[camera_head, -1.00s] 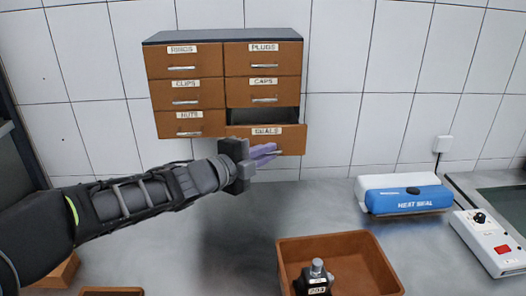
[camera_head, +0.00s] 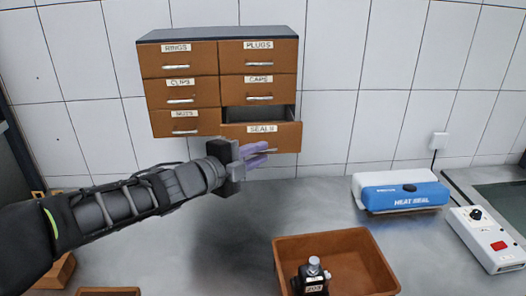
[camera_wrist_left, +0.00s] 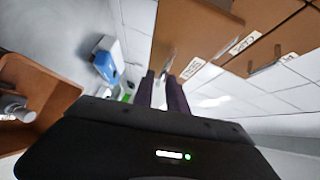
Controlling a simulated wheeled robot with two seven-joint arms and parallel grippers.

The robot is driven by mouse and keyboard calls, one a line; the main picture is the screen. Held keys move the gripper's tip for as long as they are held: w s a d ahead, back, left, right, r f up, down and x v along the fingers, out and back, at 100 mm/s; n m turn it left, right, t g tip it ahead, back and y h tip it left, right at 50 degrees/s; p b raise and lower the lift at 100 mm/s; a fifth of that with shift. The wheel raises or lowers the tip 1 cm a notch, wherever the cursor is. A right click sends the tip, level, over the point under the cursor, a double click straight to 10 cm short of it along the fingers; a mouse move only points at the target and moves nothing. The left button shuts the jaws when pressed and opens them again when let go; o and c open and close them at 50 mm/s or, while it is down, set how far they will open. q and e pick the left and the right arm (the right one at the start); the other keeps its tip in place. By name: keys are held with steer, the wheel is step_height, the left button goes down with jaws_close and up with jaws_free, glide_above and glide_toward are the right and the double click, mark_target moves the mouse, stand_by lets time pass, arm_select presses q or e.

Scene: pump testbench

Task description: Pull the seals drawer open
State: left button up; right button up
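The seals drawer (camera_head: 283,136) is the lower right drawer of a brown cabinet, and it stands pulled out, with its dark inside showing above the front. Its label reads SEALS. Its metal handle (camera_head: 270,150) is at the tips of my left gripper (camera_head: 262,152), which is in front of the drawer's lower edge. In the left wrist view, the two purple fingers (camera_wrist_left: 163,80) are apart with a gap between them, and the handle (camera_wrist_left: 169,62) shows just past the tips. The gripper looks open and not clamped on the handle. My right gripper is not in view.
The other drawers of the cabinet (camera_head: 180,61) are shut. An orange-brown bin (camera_head: 362,252) with a dark bottle-like part (camera_head: 313,278) stands on the grey bench below. A blue and white heat sealer (camera_head: 403,194) and a white control box (camera_head: 490,238) are at right. The bench's middle is clear.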

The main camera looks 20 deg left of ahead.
arm_select(q)
steer(key=v, duration=0.5)
steer(key=shift+s+p, duration=0.3)
steer(key=shift+s, duration=0.05)
